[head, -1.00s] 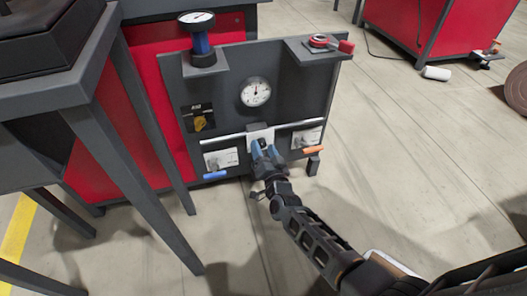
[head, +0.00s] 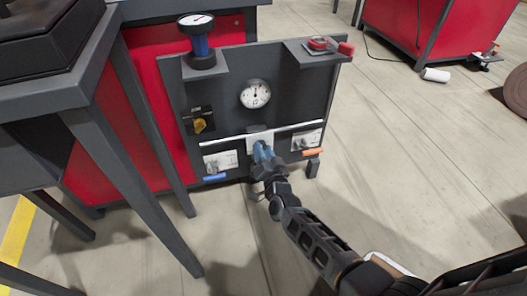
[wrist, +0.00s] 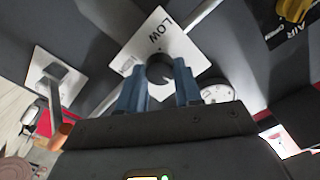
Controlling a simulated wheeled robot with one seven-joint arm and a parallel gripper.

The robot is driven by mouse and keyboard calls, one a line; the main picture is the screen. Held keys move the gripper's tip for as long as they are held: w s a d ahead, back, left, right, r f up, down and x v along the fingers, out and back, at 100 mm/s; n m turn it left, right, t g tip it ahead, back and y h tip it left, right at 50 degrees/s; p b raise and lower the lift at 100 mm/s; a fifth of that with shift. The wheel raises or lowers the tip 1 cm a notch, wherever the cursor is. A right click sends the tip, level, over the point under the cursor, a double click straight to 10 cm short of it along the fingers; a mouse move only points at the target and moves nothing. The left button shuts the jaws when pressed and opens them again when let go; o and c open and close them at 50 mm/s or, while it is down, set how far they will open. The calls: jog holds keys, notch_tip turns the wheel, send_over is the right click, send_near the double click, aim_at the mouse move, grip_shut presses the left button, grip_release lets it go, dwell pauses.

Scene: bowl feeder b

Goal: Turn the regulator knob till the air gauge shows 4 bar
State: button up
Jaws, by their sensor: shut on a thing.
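In the head view the fingers hide the knob. The round white gauge (head: 255,94) is on the panel above my gripper. Its needle points roughly upward, but the scale is too small to read. Part of the gauge (wrist: 214,92) shows behind a finger in the wrist view.
A lever with a blue handle (head: 215,177) is left of my gripper, one with an orange handle (head: 312,152) right. A pale pipe (head: 305,126) crosses the panel. A yellow knob (head: 199,125) and a second gauge (head: 196,20) are at left.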

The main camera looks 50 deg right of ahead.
jog(key=shift+n, duration=0.3)
jog(key=shift+n+p, duration=2.05)
jog(key=shift+n, duration=2.35)
jog(key=o, duration=1)
jog(key=shift+o, duration=0.2)
jog(key=p+v, duration=0.2)
jog(key=v, duration=0.5)
jog(key=shift+s+a, duration=0.25)
jog(key=shift+s, duration=0.1)
